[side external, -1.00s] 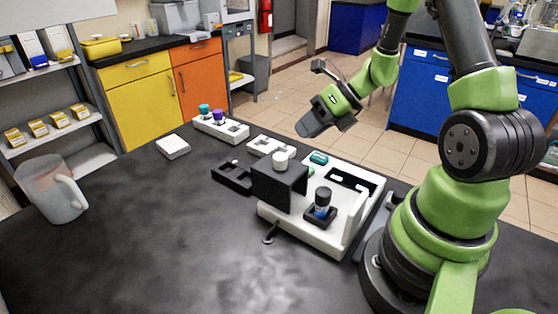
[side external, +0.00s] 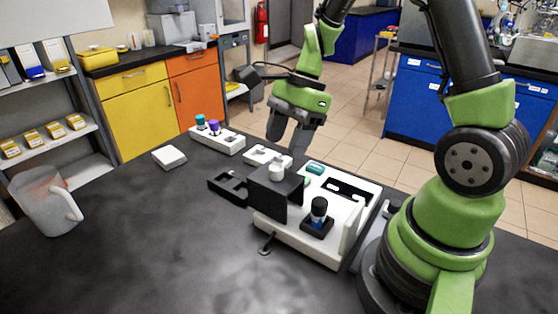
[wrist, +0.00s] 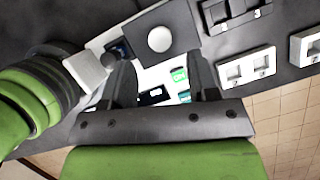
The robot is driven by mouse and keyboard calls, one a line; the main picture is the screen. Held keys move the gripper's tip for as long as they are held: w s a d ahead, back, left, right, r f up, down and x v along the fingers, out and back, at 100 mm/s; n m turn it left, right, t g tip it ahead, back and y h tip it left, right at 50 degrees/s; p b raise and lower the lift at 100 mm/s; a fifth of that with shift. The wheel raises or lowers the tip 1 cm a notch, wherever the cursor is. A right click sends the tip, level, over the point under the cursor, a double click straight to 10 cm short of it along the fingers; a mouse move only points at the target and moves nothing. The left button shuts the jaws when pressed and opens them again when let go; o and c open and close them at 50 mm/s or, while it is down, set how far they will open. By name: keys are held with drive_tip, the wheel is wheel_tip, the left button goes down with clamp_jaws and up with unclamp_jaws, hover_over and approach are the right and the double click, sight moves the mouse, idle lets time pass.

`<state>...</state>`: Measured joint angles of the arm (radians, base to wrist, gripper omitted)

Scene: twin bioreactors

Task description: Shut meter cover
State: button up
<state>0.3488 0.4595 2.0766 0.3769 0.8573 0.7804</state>
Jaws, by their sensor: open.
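A white instrument base (side external: 300,238) stands on the dark bench. A white upright panel (side external: 353,228) rises at its right end; it looks like an open cover, but I cannot be sure it is the meter cover. It appears as a pale square in the wrist view (wrist: 86,70). A dark-capped vial (side external: 319,208) stands in a black holder on the base. A black block (side external: 268,196) with a white round knob (side external: 276,171) stands at the base's left. My gripper (side external: 287,137) is open, empty and pointing down, above and behind the base. The wrist view shows its fingers (wrist: 163,82) apart over the base.
A teal piece (side external: 315,168) and a dark slot lie at the base's back. A black tray (side external: 228,187), a white two-well holder (side external: 262,155) and a rack with teal and purple caps (side external: 218,140) stand to the left.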

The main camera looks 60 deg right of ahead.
sight(278, 166)
drive_tip(key=x, duration=0.5)
drive_tip(key=shift+c, duration=0.2)
